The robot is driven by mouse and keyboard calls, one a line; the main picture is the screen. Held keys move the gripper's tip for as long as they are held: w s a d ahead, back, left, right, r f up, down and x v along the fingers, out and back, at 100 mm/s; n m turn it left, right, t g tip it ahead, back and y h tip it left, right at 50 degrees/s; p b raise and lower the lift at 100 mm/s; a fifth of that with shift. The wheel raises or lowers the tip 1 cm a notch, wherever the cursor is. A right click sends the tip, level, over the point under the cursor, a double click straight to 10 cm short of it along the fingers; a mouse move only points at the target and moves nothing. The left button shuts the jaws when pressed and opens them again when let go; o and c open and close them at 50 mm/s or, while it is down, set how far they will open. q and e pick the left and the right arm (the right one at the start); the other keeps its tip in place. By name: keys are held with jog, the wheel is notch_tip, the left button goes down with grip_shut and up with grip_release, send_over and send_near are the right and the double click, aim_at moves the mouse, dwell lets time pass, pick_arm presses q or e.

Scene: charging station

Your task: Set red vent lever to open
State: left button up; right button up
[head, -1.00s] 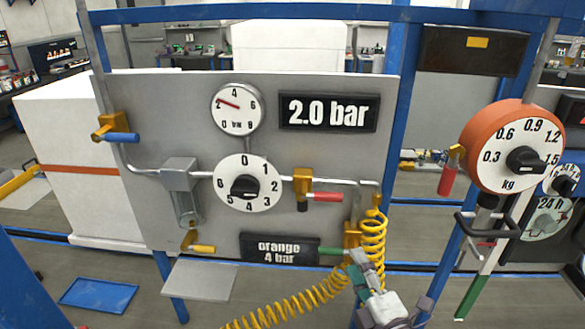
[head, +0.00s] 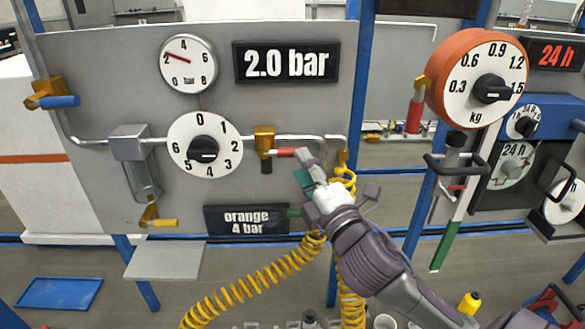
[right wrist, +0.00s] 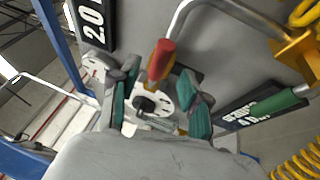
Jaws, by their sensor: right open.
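The red lever (head: 285,152) points right, nearly level, from a brass valve (head: 265,139) on the grey panel's pipe. My right gripper (head: 304,167) is open at the lever's free end, its fingers covering part of that end. In the right wrist view the red lever (right wrist: 161,60) shows between my two open fingers (right wrist: 158,105); I cannot tell whether they touch it. My left gripper is not in view. The pressure gauge (head: 188,64) needle is near 2, and the display (head: 286,62) reads 2.0 bar.
A numbered dial (head: 205,130) sits left of the valve. A green lever (right wrist: 281,103) lies close by, above the coiled yellow hose (head: 262,285). Another red handle (head: 415,112) hangs beside the orange kg dial (head: 462,62). A grey shelf (head: 166,261) juts out below the panel.

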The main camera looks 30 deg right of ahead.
aim_at(292, 152)
jog(key=x, duration=0.4)
jog(key=shift+w+r, duration=0.1)
jog(key=shift+r, duration=0.05)
jog(key=shift+w+d, duration=0.1)
jog(key=shift+w, duration=0.45)
grip_shut()
